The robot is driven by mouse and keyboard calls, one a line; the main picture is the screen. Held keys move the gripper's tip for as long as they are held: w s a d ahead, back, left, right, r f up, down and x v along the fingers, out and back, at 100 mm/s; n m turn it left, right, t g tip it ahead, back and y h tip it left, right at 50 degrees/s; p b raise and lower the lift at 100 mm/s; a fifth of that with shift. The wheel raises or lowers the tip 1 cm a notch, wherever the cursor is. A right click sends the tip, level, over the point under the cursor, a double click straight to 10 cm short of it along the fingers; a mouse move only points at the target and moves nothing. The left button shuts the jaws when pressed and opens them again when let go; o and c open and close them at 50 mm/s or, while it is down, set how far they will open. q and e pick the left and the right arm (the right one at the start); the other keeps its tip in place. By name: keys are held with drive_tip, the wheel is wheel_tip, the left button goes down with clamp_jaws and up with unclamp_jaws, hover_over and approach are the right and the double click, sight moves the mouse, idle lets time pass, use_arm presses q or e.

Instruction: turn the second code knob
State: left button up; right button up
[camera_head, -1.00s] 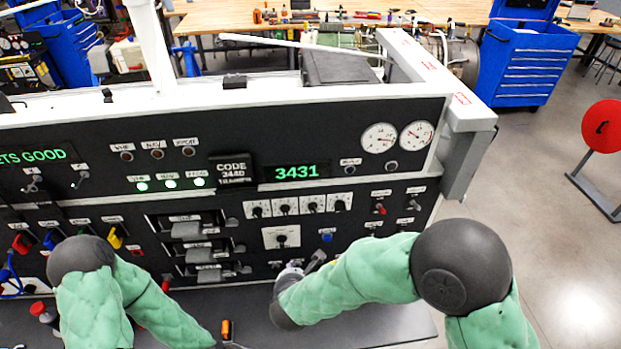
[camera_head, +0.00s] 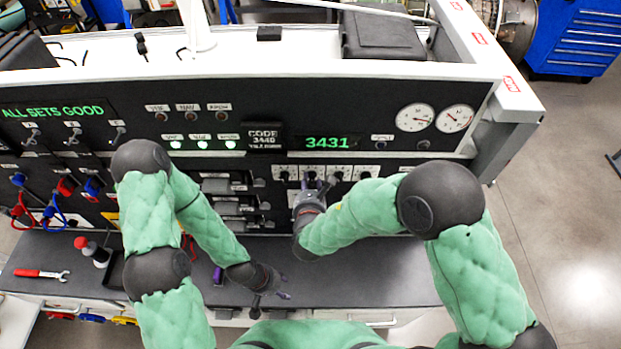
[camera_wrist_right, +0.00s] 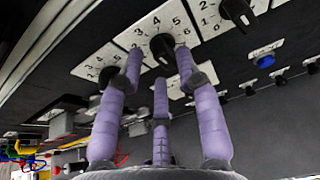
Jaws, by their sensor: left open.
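The second code knob (camera_wrist_right: 162,47) is a black knob on a white numbered plate in the right wrist view. My right gripper (camera_wrist_right: 160,65) has its purple fingers spread around it, with gaps visible at both sides of the knob. In the head view my right gripper (camera_head: 314,186) is at the code knob row and partly covers the second knob. The first code knob (camera_head: 284,174) is to its left, and the third code knob (camera_head: 338,174) is to its right. The green display (camera_head: 327,143) reads 3431. My left gripper (camera_head: 280,286) is open and empty above the grey ledge.
A plate (camera_head: 264,138) reads CODE 3440. Another display (camera_head: 52,111) reads ALL SETS GOOD. A blue button (camera_wrist_right: 263,61) is below the knob row. The ledge's right side is clear.

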drive_tip(key=x, duration=0.2)
drive_tip(key=shift+w, duration=0.3)
clamp_jaws()
drive_tip(key=m+b, duration=0.1)
drive_tip(key=b, duration=0.3)
drive_tip(key=m+y+b, duration=0.1)
drive_tip(key=b, duration=0.4)
drive_tip(key=shift+d+f+y, duration=0.15)
drive_tip(key=shift+y, duration=0.15)
drive_tip(key=shift+s+m+b, duration=0.1)
drive_tip(key=shift+m+b, duration=0.2)
drive_tip(key=shift+b, duration=0.3)
